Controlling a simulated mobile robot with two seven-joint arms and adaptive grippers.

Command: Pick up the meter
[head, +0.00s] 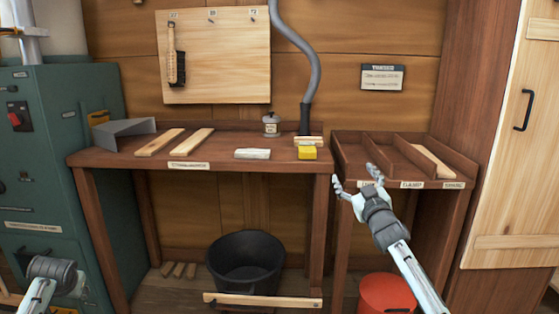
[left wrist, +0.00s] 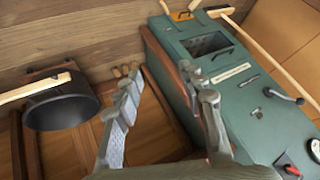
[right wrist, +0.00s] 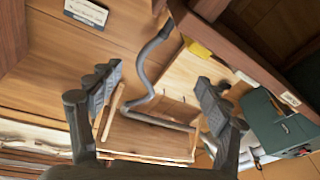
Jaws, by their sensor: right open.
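A small yellow block (head: 307,153), which looks like the meter, lies at the right end of the brown workbench (head: 230,163), just in front of a pale wooden piece (head: 308,141). Yellow also shows at the bench edge in the right wrist view (right wrist: 198,49). My right gripper (head: 357,181) is open and empty, to the right of and nearer than the yellow block, in front of the sorting tray. Its spread fingers also show in the right wrist view (right wrist: 155,92). My left gripper (left wrist: 168,108) has its fingers apart with nothing between them, low at the left.
A divided tray (head: 452,178) stands right of the bench. A white block (head: 252,154), wooden strips (head: 192,141), a small jar (head: 271,124) and a grey hose (head: 313,85) are around the bench top. A black bucket (head: 245,258) and red bucket (head: 386,294) stand below. A green machine (head: 55,165) is left.

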